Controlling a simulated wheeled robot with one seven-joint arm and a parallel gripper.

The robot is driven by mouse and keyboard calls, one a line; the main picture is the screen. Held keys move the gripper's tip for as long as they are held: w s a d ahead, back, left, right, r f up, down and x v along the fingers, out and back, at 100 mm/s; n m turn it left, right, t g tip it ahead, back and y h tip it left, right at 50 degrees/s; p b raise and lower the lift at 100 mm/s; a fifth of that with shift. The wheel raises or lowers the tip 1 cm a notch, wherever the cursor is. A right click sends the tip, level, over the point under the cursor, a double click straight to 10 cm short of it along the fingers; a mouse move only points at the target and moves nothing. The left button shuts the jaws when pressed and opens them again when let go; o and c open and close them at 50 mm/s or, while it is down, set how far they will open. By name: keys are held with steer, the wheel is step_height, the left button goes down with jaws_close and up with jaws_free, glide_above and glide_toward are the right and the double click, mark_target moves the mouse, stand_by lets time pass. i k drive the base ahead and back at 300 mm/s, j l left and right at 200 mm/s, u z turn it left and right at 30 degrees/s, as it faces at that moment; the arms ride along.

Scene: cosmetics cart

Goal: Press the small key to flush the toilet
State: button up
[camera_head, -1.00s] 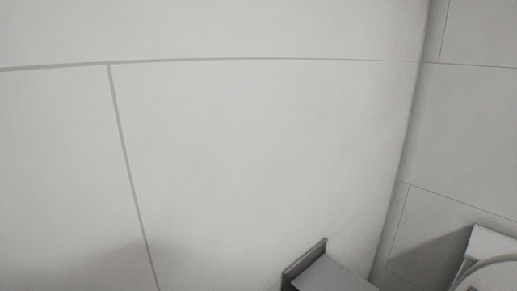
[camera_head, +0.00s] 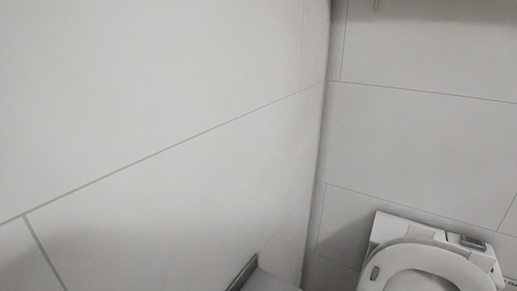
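A white toilet (camera_head: 388,235) stands at the lower right, against the far tiled wall. Its seat ring (camera_head: 400,251) faces me, and the lower part is cut off by the bottom edge of the view. A small dark grey piece (camera_head: 474,243) sits on the right of the toilet's top behind the seat; it may be the flush key panel, but separate keys cannot be made out. My gripper is not in view.
A large tiled wall (camera_head: 150,90) fills the left and meets the far wall (camera_head: 420,130) at a corner. A grey box-like fixture with a dark edge (camera_head: 243,273) juts out at the bottom centre, left of the toilet.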

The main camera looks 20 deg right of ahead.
mark_target(476, 244)
steer(key=z, duration=1.3)
